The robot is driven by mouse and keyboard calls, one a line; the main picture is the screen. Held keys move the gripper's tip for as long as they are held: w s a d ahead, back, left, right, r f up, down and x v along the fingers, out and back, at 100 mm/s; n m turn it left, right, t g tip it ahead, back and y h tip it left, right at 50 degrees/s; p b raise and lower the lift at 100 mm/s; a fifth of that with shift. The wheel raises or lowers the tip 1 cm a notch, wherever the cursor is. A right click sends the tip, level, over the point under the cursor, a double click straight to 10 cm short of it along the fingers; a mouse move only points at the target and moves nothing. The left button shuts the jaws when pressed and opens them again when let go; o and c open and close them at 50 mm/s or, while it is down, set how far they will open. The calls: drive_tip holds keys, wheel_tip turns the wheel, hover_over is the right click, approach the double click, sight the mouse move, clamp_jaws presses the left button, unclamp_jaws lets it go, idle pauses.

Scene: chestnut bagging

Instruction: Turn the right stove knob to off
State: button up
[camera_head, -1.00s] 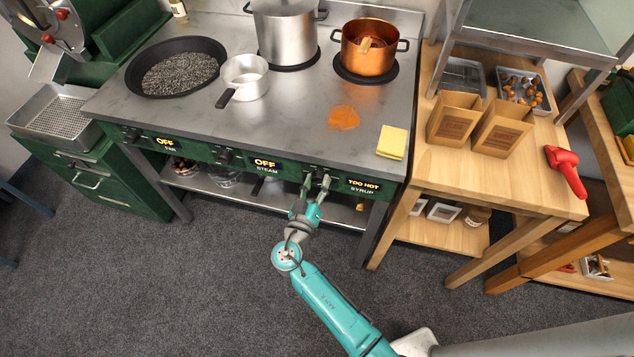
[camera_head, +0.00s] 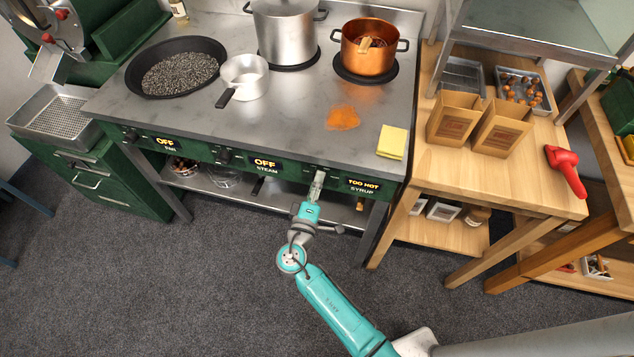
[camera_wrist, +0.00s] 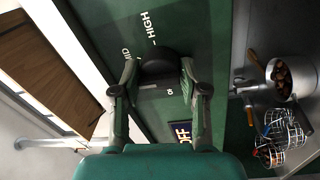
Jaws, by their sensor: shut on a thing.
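The right stove knob is a dark round knob (camera_wrist: 160,65) on the green front panel, with "HIGH" printed beside it in the wrist view. My gripper (camera_wrist: 160,88) is shut on it, one finger on each side. In the head view my gripper (camera_head: 317,180) reaches the panel just left of the display (camera_head: 364,186) that reads "TOO HOT" over "SYRUP". The knob is hidden behind my gripper there. Which way its pointer faces is not clear.
Other displays read "OFF" for steam (camera_head: 265,163) and pan (camera_head: 166,143). A copper pot (camera_head: 368,55) stands on the right burner. The wooden table (camera_head: 540,190) stands to the right.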

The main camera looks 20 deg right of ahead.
drive_tip(key=n, duration=0.5)
drive_tip(key=shift+a, duration=0.1)
drive_tip(key=n, duration=0.5)
drive_tip(key=shift+f+y, duration=0.1)
drive_tip(key=shift+y, duration=0.3)
drive_tip(key=n, duration=0.4)
drive_tip(key=shift+n+y, duration=0.3)
drive_tip(key=shift+s+d+n, duration=0.1)
drive_tip(key=shift+d+n, duration=0.1)
drive_tip(key=shift+n, duration=2.1)
drive_tip(key=o, duration=1.1)
drive_tip(key=v, duration=1.2)
